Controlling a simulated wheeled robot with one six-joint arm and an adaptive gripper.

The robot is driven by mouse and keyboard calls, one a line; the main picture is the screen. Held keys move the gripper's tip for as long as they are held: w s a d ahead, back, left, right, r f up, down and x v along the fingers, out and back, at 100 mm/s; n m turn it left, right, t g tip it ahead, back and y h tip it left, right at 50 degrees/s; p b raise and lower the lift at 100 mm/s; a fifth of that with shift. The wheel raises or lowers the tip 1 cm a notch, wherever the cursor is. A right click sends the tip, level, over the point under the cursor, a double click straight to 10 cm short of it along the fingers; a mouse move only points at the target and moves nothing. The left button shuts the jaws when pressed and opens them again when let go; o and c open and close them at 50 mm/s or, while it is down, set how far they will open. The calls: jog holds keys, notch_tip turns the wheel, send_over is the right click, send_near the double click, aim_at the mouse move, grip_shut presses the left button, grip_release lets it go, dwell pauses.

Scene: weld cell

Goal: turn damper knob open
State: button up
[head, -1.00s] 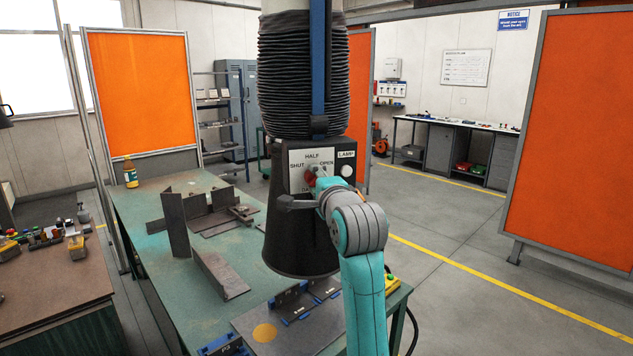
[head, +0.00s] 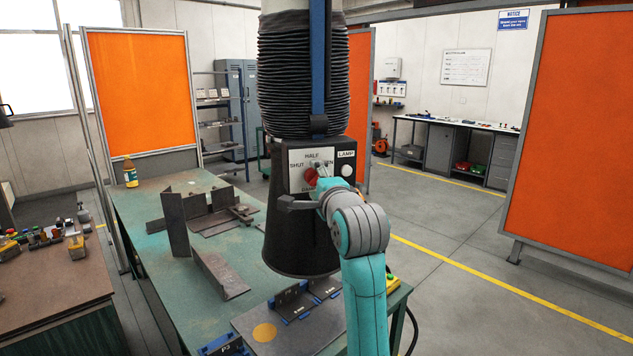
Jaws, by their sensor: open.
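The red damper knob (head: 310,178) sits on the white plate (head: 297,158) marked SHUT, HALF and OPEN, on the front of the black extraction hood (head: 300,240). The knob's exact pointing direction is too small to tell. My gripper (head: 319,178) is open, right at the knob's right side. I cannot tell whether it touches the knob.
A LAMP button (head: 347,170) is right of the plate. A grey handle (head: 295,203) sticks out below it. Under the hood, a green table (head: 150,215) carries steel plates (head: 220,273) and blue-based fixtures (head: 290,300). Open floor lies to the right.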

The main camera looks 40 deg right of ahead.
jog(key=v, duration=1.1)
jog(key=shift+s, duration=0.3)
jog(key=shift+f, duration=0.1)
jog(key=s+a+f+n+y, duration=0.1)
jog(key=s+a+f+n, duration=0.25)
jog(key=f, duration=0.65)
jog(key=s+a+f+n+y, duration=0.2)
jog(key=a+f+n, duration=0.25)
jog(key=f, duration=0.65)
jog(key=s+a+f+n+y, duration=0.1)
jog(key=s+a+f+n, duration=0.3)
jog(key=f, duration=0.6)
jog(key=s+a+f+n+y, duration=0.1)
jog(key=s+a+f+n, duration=0.25)
jog(key=s, duration=0.35)
jog(key=s+a+f+n+y, duration=0.1)
jog(key=s+a+f+n, duration=0.1)
jog(key=s+a+f, duration=0.4)
jog(key=s+n+g+y, duration=0.1)
jog(key=s+n, duration=0.4)
jog(key=s, duration=1.1)
jog(key=shift+r+g, duration=0.3)
jog(key=shift+r, duration=0.05)
jog(key=shift+a, duration=0.1)
